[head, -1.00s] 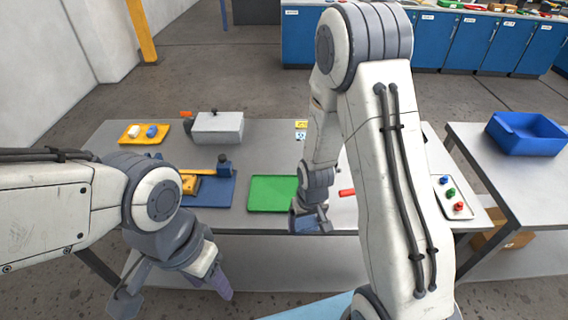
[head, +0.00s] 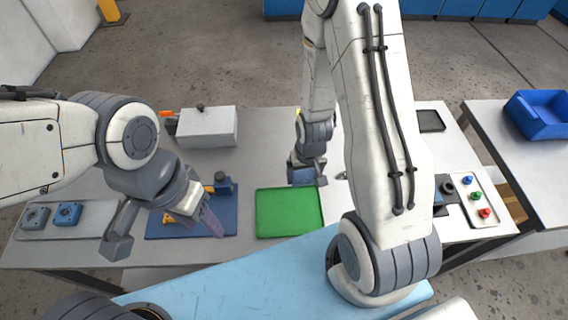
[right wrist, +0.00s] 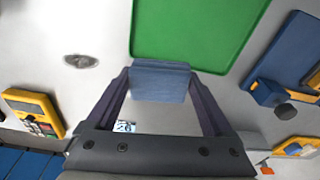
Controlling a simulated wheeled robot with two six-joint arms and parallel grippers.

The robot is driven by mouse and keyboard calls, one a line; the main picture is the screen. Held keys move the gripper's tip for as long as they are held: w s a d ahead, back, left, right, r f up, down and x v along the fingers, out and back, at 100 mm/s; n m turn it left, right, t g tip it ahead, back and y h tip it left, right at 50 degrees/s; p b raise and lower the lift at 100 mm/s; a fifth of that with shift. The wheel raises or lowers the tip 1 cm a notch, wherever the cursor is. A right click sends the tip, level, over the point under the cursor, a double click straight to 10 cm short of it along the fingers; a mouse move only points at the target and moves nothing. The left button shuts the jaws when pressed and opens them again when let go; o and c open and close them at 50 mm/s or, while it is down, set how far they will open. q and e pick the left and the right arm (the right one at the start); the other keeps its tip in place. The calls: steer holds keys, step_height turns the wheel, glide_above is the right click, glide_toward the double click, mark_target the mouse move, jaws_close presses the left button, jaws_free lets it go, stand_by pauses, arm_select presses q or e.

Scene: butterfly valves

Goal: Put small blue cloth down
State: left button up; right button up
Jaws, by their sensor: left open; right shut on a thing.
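My right gripper (head: 307,180) is shut on a small blue cloth (right wrist: 160,82), which looks like a folded flat block between the two fingers in the right wrist view. In the head view the cloth (head: 302,176) is by the far right corner of the green tray (head: 290,213). The tray also shows in the right wrist view (right wrist: 190,30), just beyond the cloth. The tray looks empty. I cannot tell how high the cloth is above the table. My left gripper (head: 165,236) is open and empty at the front left, near the blue mat.
A blue mat (head: 222,222) with a yellow tool lies left of the tray. A grey box (head: 208,128) stands behind it. A grey tray (head: 90,215) holds blue parts at far left. A button panel (head: 477,212) is at right. A blue bin (head: 537,115) stands on the side table.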

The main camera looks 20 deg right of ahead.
steer(key=s+r+p, duration=0.1)
steer(key=s+d+r+m+p, duration=0.1)
steer(key=shift+s+d+r, duration=0.1)
steer(key=shift+s+r, duration=0.15)
steer(key=shift+r, duration=0.15)
steer(key=shift+s+d, duration=0.1)
steer(key=shift+d, duration=0.05)
steer(key=w+f+b, duration=0.1)
steer(key=b, duration=0.1)
steer(key=f+b, duration=0.1)
steer(key=b, duration=0.1)
steer(key=shift+w+a, duration=0.3)
steer(key=shift+w, duration=0.1)
steer(key=shift+w+a+r, duration=0.1)
steer(key=shift+w+a, duration=0.05)
steer(key=shift+w, duration=0.05)
steer(key=p, duration=0.5)
glide_above(285, 176)
steer(key=s, duration=0.1)
step_height(285, 176, down, 5)
steer(key=shift+r, duration=0.2)
steer(key=shift+w+f, duration=0.15)
steer(key=shift+f, duration=0.4)
step_height(285, 176, down, 4)
steer(key=shift+r, duration=0.2)
arm_select(q)
step_height(285, 176, up, 4)
steer(key=shift+a+r, duration=0.1)
arm_select(e)
steer(key=shift+w, duration=0.1)
